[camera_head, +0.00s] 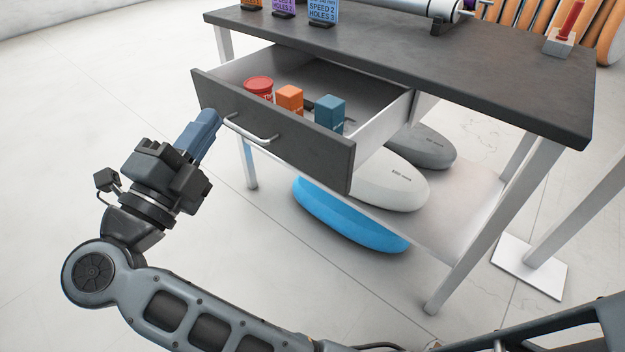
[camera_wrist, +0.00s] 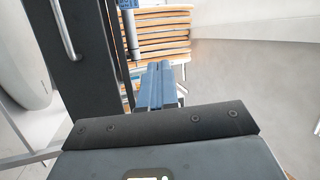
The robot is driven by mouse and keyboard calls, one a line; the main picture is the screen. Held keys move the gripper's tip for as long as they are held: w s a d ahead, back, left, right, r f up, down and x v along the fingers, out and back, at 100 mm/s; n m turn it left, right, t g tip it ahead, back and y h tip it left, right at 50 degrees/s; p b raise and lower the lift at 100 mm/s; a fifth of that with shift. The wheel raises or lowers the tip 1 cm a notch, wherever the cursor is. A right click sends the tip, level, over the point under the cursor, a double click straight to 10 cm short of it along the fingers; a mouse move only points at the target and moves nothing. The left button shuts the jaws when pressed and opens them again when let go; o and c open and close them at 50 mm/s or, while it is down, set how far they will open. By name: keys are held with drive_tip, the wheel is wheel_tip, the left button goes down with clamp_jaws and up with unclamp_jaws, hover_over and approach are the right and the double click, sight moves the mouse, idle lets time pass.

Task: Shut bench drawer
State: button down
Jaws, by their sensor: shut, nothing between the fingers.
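The bench drawer (camera_head: 310,153) is pulled well out from under the dark bench top (camera_head: 440,65). It has a dark front panel with a pale bar handle (camera_head: 250,130). In the wrist view the drawer front (camera_wrist: 82,75) stands at the left with its handle (camera_wrist: 64,30). My gripper (camera_head: 212,116) is shut with nothing between its fingers. Its blue fingers are at the left part of the drawer front, close to the handle's left end; I cannot tell whether they touch. The fingers also show in the wrist view (camera_wrist: 160,85).
The drawer holds a red tin (camera_head: 258,87), an orange box (camera_head: 289,101) and a blue box (camera_head: 329,113). White (camera_head: 385,182), blue (camera_head: 345,220) and grey (camera_head: 425,148) rounded boards lie under the bench. A bench leg (camera_head: 480,240) stands at the right. The floor at left is clear.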

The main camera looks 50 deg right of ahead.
drive_tip(key=s+a+f+m+g+y+b, duration=0.1)
drive_tip(key=s+f+m+g+y+b, duration=0.1)
drive_tip(key=s+f+m+g, duration=0.6)
drive_tip(key=n+t+p, duration=0.2)
drive_tip(key=n+p, duration=0.1)
drive_tip(key=p, duration=0.6)
approach(324, 160)
drive_tip(key=d, duration=0.3)
drive_tip(key=d+p, duration=0.1)
drive_tip(key=d, duration=0.2)
drive_tip(key=shift+w+d+r, duration=0.15)
drive_tip(key=shift+d+r, duration=0.1)
drive_tip(key=shift+d, duration=0.15)
drive_tip(key=d+p, duration=0.1)
drive_tip(key=d, duration=0.6)
drive_tip(key=d+p, duration=0.1)
drive_tip(key=d, duration=1.5)
drive_tip(key=shift+w+d+p, duration=0.2)
drive_tip(key=shift+w+p, duration=0.2)
drive_tip(key=shift+d+r, duration=0.1)
drive_tip(key=shift+d, duration=0.5)
